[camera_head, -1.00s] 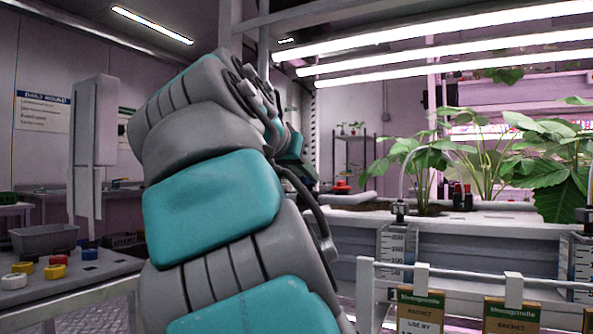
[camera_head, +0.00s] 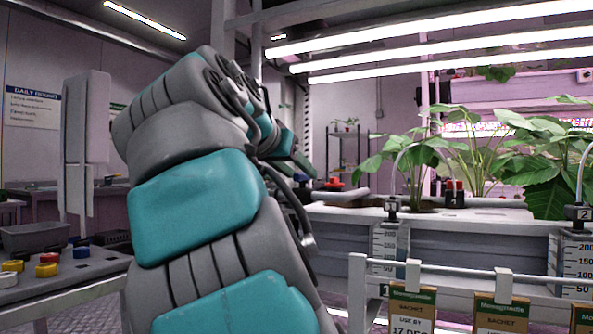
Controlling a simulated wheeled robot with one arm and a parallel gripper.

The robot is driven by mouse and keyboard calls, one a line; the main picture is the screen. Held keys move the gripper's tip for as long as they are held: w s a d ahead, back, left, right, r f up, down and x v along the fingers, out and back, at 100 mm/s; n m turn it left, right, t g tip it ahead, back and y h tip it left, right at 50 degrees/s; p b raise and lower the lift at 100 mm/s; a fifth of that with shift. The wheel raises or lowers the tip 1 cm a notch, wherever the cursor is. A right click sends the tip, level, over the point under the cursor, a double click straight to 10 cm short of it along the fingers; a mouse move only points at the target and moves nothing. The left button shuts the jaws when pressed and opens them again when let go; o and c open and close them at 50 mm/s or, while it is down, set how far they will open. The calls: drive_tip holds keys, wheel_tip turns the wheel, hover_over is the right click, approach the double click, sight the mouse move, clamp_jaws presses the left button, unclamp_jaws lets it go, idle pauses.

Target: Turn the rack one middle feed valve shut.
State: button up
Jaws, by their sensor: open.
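A red valve handle (camera_head: 335,184) sits on the pale pipework at the left end of the white plant rack (camera_head: 470,216). A small blue part (camera_head: 301,181) shows just left of it, partly behind my arm. I cannot tell which of these is the middle feed valve. My arm rises across the left middle of the view and bends over toward the rack. The end of my gripper (camera_head: 297,160) shows small and dark, above and left of the red handle, apart from it in the picture. It is open, though its fingers are mostly hidden behind my arm.
Leafy plants (camera_head: 480,150) grow on the rack. A white rail (camera_head: 450,268) with hanging sachet cards (camera_head: 412,305) runs along its front. A bench at left holds coloured knobs (camera_head: 46,270) and a grey bin (camera_head: 35,237). A shelf (camera_head: 347,150) stands behind.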

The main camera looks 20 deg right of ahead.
drive_tip(key=v, duration=0.7)
drive_tip(key=shift+s+a+p, duration=0.25)
drive_tip(key=shift+s+p, duration=0.05)
drive_tip(key=shift+p, duration=0.05)
drive_tip(key=shift+r, duration=0.1)
